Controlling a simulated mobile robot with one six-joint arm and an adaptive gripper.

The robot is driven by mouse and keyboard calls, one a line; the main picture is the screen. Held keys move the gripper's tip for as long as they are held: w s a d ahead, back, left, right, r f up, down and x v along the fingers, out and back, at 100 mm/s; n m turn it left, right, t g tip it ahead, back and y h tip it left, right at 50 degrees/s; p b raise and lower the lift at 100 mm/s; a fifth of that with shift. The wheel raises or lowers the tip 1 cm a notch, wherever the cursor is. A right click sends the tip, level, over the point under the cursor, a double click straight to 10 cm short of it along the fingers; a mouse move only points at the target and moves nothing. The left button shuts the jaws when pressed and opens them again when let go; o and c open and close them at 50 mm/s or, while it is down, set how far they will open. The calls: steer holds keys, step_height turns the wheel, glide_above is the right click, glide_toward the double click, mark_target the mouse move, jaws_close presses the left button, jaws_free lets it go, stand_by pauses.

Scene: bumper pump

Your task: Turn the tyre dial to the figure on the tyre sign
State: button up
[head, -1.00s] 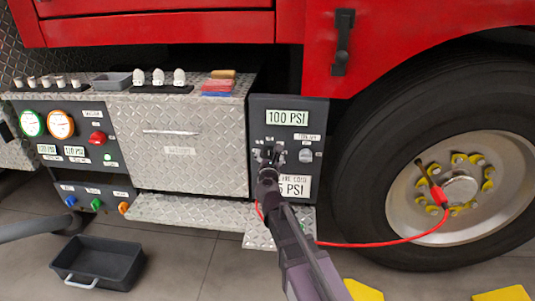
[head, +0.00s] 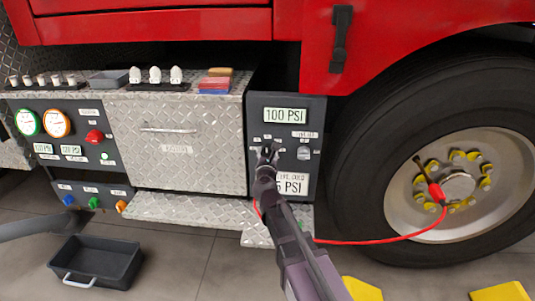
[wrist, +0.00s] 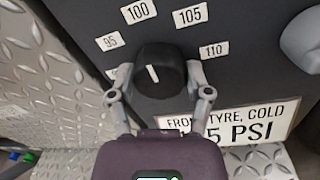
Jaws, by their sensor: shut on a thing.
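The tyre dial is a black round knob with a white pointer line (wrist: 160,65), seen in the wrist view. Its pointer is tilted up and slightly left, roughly towards the 100 mark among labels 95, 100, 105 and 110.
A display (head: 285,115) above the dial reads 100 PSI. A grey knob (head: 304,153) sits to the right of the dial. A red hose (head: 375,242) runs low to the wheel (head: 470,190). A metal step (head: 175,208) juts out below left.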

steer(key=shift+w+m, duration=0.1)
steer(key=shift+m, duration=0.3)
steer(key=m, duration=0.4)
steer(key=shift+b, duration=0.3)
steer(key=shift+f+m+t, duration=0.1)
steer(key=shift+m+t, duration=0.2)
steer(key=shift+m, duration=1.7)
steer(key=o, duration=1.2)
steer(key=shift+c, duration=0.2)
